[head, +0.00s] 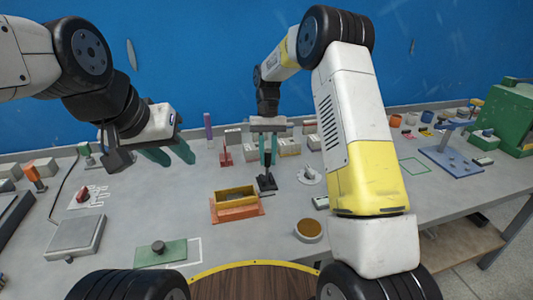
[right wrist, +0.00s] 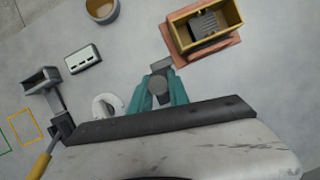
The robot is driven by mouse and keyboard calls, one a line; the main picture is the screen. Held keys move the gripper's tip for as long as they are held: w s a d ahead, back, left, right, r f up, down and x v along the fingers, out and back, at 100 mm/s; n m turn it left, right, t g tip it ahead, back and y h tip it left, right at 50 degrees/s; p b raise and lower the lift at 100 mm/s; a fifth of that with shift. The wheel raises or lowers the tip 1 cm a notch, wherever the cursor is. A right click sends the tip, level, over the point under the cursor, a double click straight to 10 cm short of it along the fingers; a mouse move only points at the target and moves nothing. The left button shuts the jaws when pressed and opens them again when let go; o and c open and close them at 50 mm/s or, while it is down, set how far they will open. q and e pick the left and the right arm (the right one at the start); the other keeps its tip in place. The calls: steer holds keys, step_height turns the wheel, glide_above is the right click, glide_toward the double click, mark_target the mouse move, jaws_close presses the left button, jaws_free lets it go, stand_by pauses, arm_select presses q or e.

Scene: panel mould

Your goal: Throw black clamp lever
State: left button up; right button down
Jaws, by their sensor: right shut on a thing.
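The black clamp lever (head: 266,183) stands on the table just behind the mould, an orange base with a yellow open-topped box (head: 237,208). My right gripper (head: 268,160) points down at the lever, its teal fingers shut on its upper part. In the right wrist view, the lever's dark round end (right wrist: 158,85) shows between the fingers (right wrist: 158,98). The mould (right wrist: 205,38) lies beyond it there, with a dark grey ribbed piece inside. My left gripper (head: 170,155) is open and empty above the table at the left, apart from everything.
A tan-filled cup (head: 308,230) stands right of the mould. A green plate with a dark knob (head: 160,251) and a grey flat box (head: 75,237) lie at front left. A white round piece (head: 309,176) is right of the lever. A blue stand (head: 451,160) is farther right.

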steer(key=shift+w+a+g, duration=0.2)
steer(key=shift+w+g, duration=1)
steer(key=shift+w, duration=0.05)
steer(key=c, duration=1.3)
jaws_free()
steer(key=shift+o, duration=0.2)
steer(key=shift+r, duration=0.25)
steer(key=s+r, duration=0.2)
steer(key=s, duration=0.6)
steer(key=s+a+r, duration=0.1)
steer(key=s+r, duration=0.1)
steer(key=s, duration=0.6)
steer(key=shift+a+r, duration=0.15)
steer(key=shift+r, duration=0.1)
